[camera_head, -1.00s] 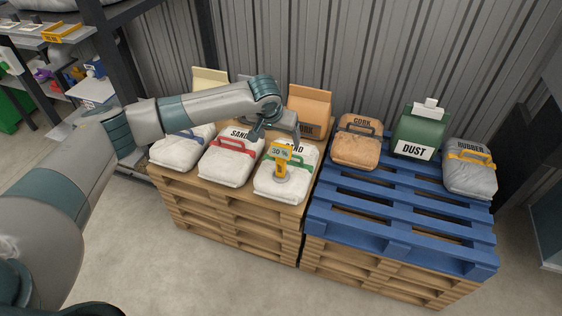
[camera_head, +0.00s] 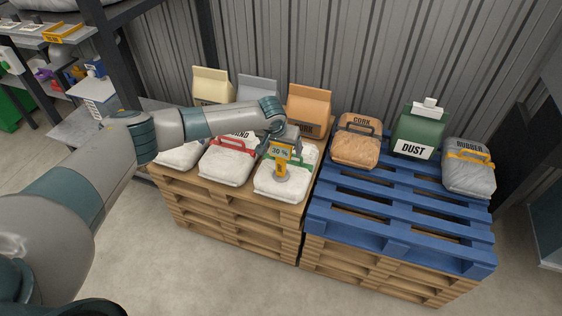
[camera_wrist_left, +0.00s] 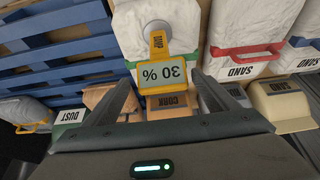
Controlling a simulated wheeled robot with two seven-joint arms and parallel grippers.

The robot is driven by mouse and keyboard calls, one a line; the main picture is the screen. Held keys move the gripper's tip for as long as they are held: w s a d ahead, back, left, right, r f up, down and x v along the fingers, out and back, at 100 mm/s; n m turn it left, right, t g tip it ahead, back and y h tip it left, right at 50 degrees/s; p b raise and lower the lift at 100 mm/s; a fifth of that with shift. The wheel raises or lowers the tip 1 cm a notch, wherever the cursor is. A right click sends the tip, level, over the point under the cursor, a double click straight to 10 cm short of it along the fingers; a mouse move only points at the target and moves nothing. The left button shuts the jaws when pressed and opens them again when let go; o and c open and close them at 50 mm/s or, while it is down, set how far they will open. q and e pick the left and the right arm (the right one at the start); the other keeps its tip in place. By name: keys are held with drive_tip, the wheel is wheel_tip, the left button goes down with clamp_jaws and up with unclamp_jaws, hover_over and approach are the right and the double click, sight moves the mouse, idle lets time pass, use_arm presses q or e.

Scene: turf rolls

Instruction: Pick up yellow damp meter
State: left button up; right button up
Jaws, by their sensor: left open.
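The yellow damp meter (camera_head: 281,168) stands upright on a white sand bag (camera_head: 270,187) with a green handle, on the wooden pallet stack. Its display reads 30 %. My left gripper (camera_head: 275,147) is open and empty just behind the meter's upper part. In the left wrist view the meter's display (camera_wrist_left: 162,74) sits between or just beyond the two spread fingertips (camera_wrist_left: 161,80), with a gap on each side. I cannot tell how deep it is between them. My right gripper is not in view.
A sand bag with a red handle (camera_head: 228,163) lies just left. Upright paper bags, one an orange-brown bag (camera_head: 310,108), stand behind. On the right, a blue pallet (camera_head: 400,215) carries a cork bag (camera_head: 356,142), a green dust container (camera_head: 418,132) and a rubber bag (camera_head: 468,170).

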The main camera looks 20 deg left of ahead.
sight(281, 161)
use_arm(q)
drive_tip(key=shift+w+f, duration=0.15)
drive_tip(key=shift+f, duration=0.35)
drive_tip(key=x, duration=0.2)
drive_tip(key=shift+a+f+p, duration=0.2)
drive_tip(key=shift+f+p, duration=0.15)
drive_tip(key=shift+f, duration=0.1)
drive_tip(key=shift+w+f, duration=0.25)
drive_tip(key=shift+f, duration=0.35)
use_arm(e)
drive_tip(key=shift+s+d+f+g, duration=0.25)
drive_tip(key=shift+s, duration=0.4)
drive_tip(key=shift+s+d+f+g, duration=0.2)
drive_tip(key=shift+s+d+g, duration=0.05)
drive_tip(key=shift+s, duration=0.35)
use_arm(q)
drive_tip(key=shift+w, duration=0.1)
drive_tip(key=c, duration=1.5)
